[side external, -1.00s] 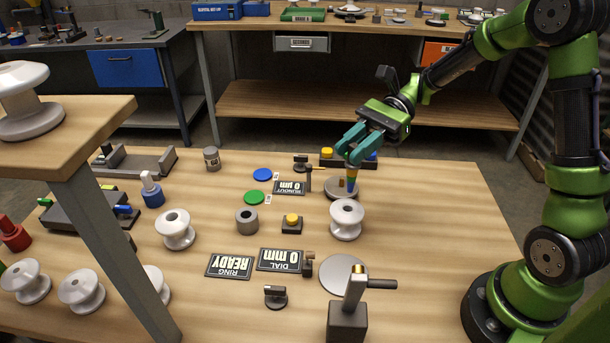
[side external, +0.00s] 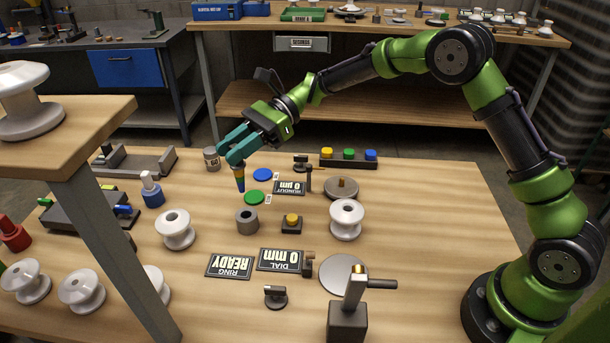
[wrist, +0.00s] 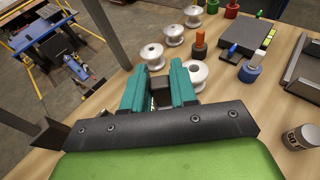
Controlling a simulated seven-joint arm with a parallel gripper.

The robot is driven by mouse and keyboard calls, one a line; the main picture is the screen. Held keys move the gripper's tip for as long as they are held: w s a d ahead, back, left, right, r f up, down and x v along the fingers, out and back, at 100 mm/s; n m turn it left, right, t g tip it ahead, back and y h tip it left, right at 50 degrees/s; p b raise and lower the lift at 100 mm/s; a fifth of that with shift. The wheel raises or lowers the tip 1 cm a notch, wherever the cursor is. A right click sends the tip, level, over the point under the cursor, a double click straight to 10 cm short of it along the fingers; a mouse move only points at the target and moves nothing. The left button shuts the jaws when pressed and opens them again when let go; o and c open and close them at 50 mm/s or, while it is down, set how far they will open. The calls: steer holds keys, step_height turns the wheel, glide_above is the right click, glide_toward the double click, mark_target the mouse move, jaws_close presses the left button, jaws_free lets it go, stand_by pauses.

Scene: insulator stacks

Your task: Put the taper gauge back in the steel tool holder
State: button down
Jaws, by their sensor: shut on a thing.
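The taper gauge (side external: 239,178) is a narrow cone with yellow-orange and blue bands, tip down. My gripper (side external: 238,154) is shut on its upper end and holds it above the table. A grey steel cylinder with an open top (side external: 247,222), apparently the tool holder, stands on the table just in front of and slightly right of the gauge. In the wrist view my gripper (wrist: 160,78) shows its two teal fingers with a dark block between them; the coloured cone is hidden there.
A green disc (side external: 255,197) and a blue disc (side external: 263,174) lie right of the gauge. A white insulator (side external: 175,230) stands left of the holder, and a yellow-button box (side external: 292,224) right of it. A grey can (side external: 212,159) stands behind.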

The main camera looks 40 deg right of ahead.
mark_target(242, 191)
steer(key=shift+f, duration=2.9)
steer(key=shift+f, duration=2.5)
steer(key=c, duration=0.8)
jaws_free()
steer(key=v, duration=1.7)
steer(key=shift+f, duration=0.1)
